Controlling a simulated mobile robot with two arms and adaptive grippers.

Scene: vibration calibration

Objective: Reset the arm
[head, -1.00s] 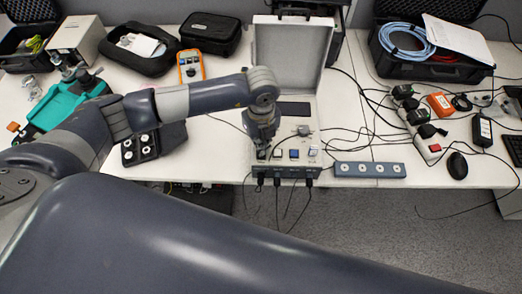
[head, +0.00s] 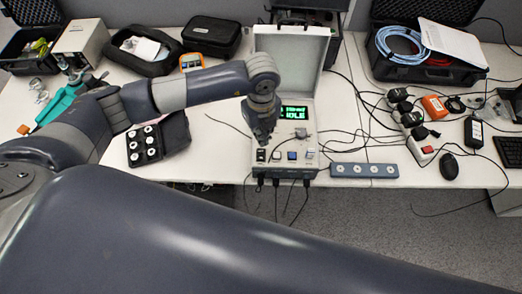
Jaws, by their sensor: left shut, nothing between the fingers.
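My left arm reaches in from the left across the table. My left gripper (head: 263,137) is shut and empty, pointing down at the front left of the open grey calibration box (head: 309,151). It is just above or touching the panel near a black switch (head: 261,155); I cannot tell which. The box's small screen (head: 294,112) is lit with green text. A blue-grey button (head: 292,155) and a knob (head: 300,133) sit on the panel to the gripper's right. My right gripper is not in view.
A grey strip with several round sockets (head: 364,170) lies right of the box. A black case with round sensors (head: 158,140) lies to the left under my arm. Cables, a power strip (head: 419,149) and a mouse (head: 449,167) crowd the right.

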